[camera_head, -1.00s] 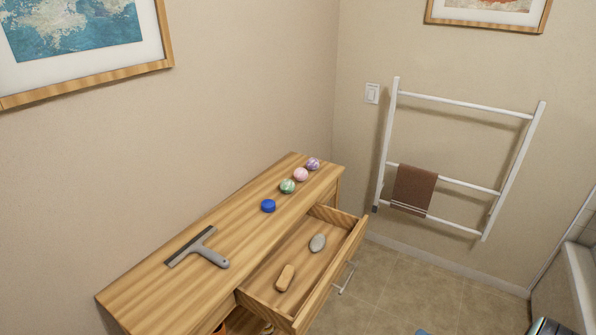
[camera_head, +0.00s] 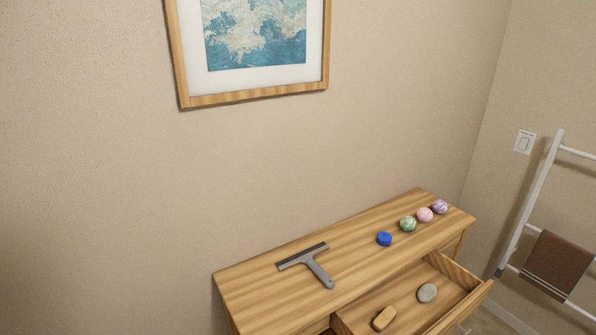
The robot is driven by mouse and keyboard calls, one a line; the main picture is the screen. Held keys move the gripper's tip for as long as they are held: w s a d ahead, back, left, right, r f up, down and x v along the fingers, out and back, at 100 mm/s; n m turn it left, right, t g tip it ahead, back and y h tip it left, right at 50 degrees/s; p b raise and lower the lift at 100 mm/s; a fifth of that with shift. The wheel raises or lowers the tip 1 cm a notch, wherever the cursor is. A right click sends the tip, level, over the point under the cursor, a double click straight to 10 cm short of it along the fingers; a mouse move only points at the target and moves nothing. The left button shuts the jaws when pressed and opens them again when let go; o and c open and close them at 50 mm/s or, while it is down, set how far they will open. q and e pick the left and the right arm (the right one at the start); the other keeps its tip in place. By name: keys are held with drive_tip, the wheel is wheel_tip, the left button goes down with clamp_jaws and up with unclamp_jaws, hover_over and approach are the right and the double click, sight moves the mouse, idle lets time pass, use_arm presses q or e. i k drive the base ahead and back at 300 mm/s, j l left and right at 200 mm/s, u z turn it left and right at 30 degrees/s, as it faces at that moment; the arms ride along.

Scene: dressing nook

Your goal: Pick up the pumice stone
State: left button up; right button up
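The pumice stone looks to be the grey oval stone (camera_head: 427,292) lying in the open drawer (camera_head: 408,303) of the wooden dresser, toward the drawer's right end. A tan wooden-looking block, perhaps a brush (camera_head: 384,318), lies in the same drawer to its left, apart from it. Neither of my grippers shows in the head view now.
On the dresser top (camera_head: 350,262) lie a grey squeegee (camera_head: 313,267), a blue round item (camera_head: 384,239), and green (camera_head: 408,223), pink (camera_head: 425,214) and purple (camera_head: 440,206) balls. A white ladder rack (camera_head: 530,205) with a brown towel (camera_head: 556,265) stands at right.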

sight(427, 292)
drive_tip(key=z, duration=1.5)
drive_tip(key=i+l, duration=0.25)
drive_tip(key=l, duration=0.15)
drive_tip(key=i+l+u, duration=0.1)
drive_tip(key=i+l, duration=0.4)
drive_tip(key=l, duration=0.25)
